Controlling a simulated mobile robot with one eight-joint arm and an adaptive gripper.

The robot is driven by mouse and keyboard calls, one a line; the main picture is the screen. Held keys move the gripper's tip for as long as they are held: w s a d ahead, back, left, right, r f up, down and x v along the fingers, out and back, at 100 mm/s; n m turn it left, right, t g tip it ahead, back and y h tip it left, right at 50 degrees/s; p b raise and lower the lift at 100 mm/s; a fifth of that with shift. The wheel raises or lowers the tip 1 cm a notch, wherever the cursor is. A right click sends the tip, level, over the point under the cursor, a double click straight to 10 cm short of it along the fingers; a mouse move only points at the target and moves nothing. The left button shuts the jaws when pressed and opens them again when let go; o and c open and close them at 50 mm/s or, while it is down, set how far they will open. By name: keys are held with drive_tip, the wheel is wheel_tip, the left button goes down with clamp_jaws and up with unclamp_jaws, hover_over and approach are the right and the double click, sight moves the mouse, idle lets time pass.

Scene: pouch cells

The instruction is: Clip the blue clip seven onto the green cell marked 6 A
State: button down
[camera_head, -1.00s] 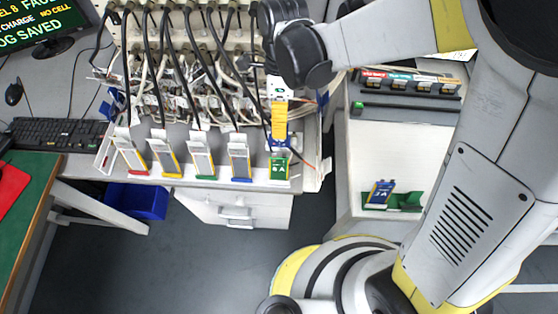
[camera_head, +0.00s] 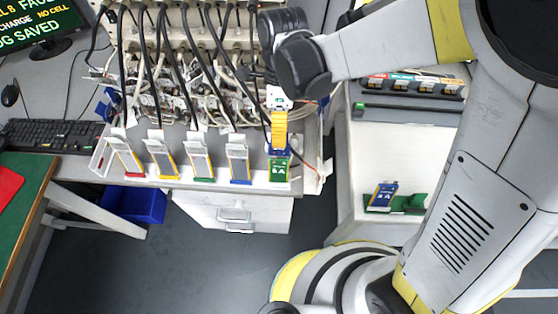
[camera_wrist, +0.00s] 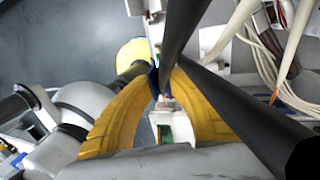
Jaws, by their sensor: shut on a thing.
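My gripper (camera_head: 279,134), with yellow fingers, points down at the right end of the row of cells on the bench. It is shut on the blue clip (camera_head: 279,151). The clip is at the top edge of the green cell (camera_head: 279,171), which stands in a white holder with white marking too small to read. I cannot tell whether the clip is fully seated. In the wrist view the yellow fingers (camera_wrist: 160,100) close around a bit of blue (camera_wrist: 153,80), and a black cable crosses in front. The clip's number is hidden.
Several other cells stand left of it, the nearest blue-edged (camera_head: 239,165). Black cables hang from the rack above them. A blue bin (camera_head: 135,204) is below the bench.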

drive_tip(key=shift+f, duration=0.15)
drive_tip(key=shift+s+f+b, duration=0.25)
drive_tip(key=shift+f+b, duration=0.45)
drive_tip(key=c, duration=0.9)
unclamp_jaws()
drive_tip(key=shift+o, duration=0.2)
drive_tip(key=shift+r, duration=0.1)
drive_tip(key=shift+p+v, duration=1.8)
drive_tip(key=shift+v, duration=0.7)
drive_tip(key=shift+r+p, duration=2.2)
drive_tip(key=shift+r, duration=0.75)
